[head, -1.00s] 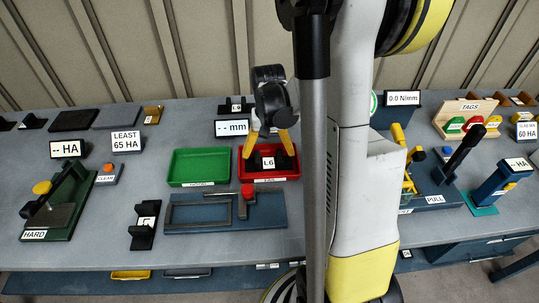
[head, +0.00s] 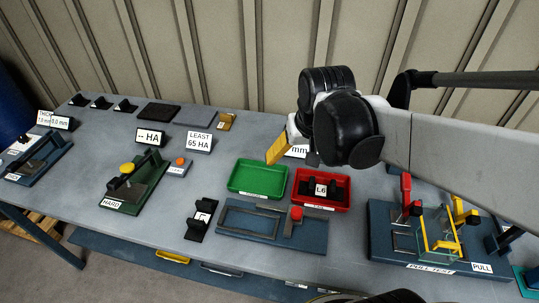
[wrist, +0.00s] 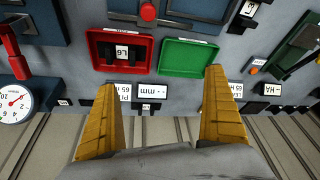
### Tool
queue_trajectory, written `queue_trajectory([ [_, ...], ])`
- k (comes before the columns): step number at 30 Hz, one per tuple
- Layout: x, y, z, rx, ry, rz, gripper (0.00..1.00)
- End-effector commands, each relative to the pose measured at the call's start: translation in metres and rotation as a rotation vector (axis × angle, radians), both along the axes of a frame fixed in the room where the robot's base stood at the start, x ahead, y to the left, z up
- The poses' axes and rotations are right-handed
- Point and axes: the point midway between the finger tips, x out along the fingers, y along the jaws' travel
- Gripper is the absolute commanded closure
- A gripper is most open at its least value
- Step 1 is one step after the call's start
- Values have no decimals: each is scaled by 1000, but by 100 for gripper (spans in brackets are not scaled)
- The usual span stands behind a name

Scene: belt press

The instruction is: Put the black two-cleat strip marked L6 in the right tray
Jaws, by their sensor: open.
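The black two-cleat strip marked L6 (head: 320,188) lies in the red tray (head: 344,197), the right of two trays. In the wrist view the strip (wrist: 121,52) shows inside the red tray's walls, its white L6 label facing up. My gripper (head: 276,150) is raised behind the trays, apart from the strip. The wrist view shows its two yellow fingers (wrist: 162,90) spread wide with nothing between them. The green tray (head: 235,188) to the left is empty.
A blue fixture with a red knob (head: 296,213) stands in front of the trays. Another black strip (head: 201,218) lies left of it. The pull tester (head: 440,240) is at right, the green hardness press (head: 134,188) at left.

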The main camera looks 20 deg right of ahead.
Motion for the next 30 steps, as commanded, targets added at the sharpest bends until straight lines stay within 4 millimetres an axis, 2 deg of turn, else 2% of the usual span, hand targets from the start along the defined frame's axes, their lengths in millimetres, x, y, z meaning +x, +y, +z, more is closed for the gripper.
queue_trajectory([
  [1, -12, 17, 7, -12, -40, 49, 0],
  [3, -25, 36, 15, -29, -101, 111, 0],
  [6, -40, 57, 21, -47, -176, 184, 0],
  [10, -54, 74, 24, -61, -242, 247, 0],
  [15, -59, 81, 25, -67, -275, 277, 0],
  [23, -59, 81, 24, -67, -276, 277, 0],
  [26, -59, 81, 14, -67, -275, 276, 0],
  [30, -59, 81, -15, -67, -275, 276, 0],
])
